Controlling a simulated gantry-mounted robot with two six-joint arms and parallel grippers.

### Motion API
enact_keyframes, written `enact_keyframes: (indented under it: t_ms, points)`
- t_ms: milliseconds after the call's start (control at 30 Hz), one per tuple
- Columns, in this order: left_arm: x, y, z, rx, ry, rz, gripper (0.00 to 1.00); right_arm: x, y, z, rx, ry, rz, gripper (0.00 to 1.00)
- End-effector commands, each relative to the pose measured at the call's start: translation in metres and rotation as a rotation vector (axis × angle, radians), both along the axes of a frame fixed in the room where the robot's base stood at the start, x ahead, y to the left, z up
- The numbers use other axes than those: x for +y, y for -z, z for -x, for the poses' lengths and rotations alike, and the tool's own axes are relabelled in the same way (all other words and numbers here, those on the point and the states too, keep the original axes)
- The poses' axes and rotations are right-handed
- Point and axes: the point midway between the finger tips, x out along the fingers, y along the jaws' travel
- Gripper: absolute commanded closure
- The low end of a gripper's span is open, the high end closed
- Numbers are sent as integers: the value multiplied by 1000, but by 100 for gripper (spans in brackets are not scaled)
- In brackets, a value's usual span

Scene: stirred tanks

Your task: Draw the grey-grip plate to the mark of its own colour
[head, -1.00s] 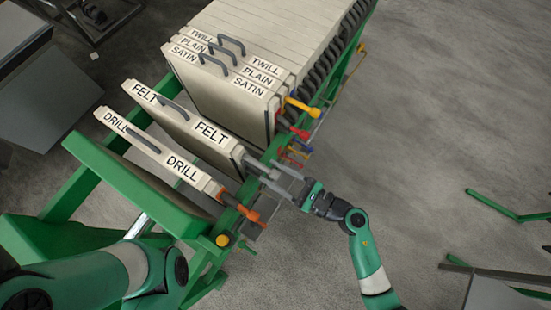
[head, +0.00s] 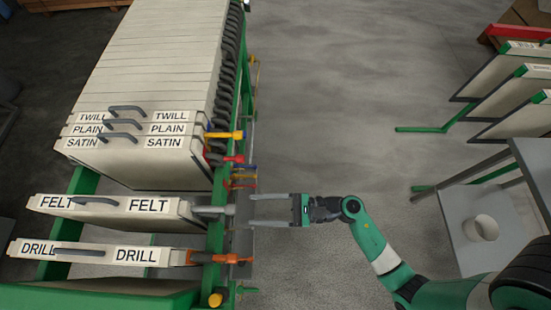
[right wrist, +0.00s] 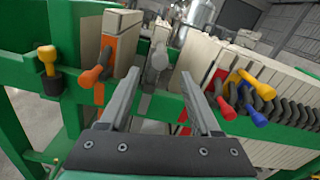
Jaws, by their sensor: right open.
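The grey-grip plate, labelled FELT (head: 100,210), hangs in the green rack between the DRILL plate (head: 95,254) and the SATIN plate (head: 125,158), with gaps on both sides. Its grey grip (head: 210,210) sticks out at the right end; the right wrist view shows it too (right wrist: 158,60). My right gripper (head: 256,210) is open and empty, its fingers pointing at the grey grip. In the right wrist view the grip lies ahead, between the fingertips and apart from them. My left gripper is out of view.
The DRILL plate has an orange grip (head: 205,257). Yellow (head: 225,135) and red (head: 226,158) grips stick out beyond the SATIN plate. Small coloured pieces sit along the rack's green rail (head: 216,245). A grey table with a white cup (head: 481,228) stands at right.

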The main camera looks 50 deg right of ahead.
Motion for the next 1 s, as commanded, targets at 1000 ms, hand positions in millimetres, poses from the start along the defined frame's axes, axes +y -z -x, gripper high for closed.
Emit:
enact_keyframes:
  t_ms: [1000]
  points:
    - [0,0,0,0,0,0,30,-14,-16,15,-56,-64,28,36]
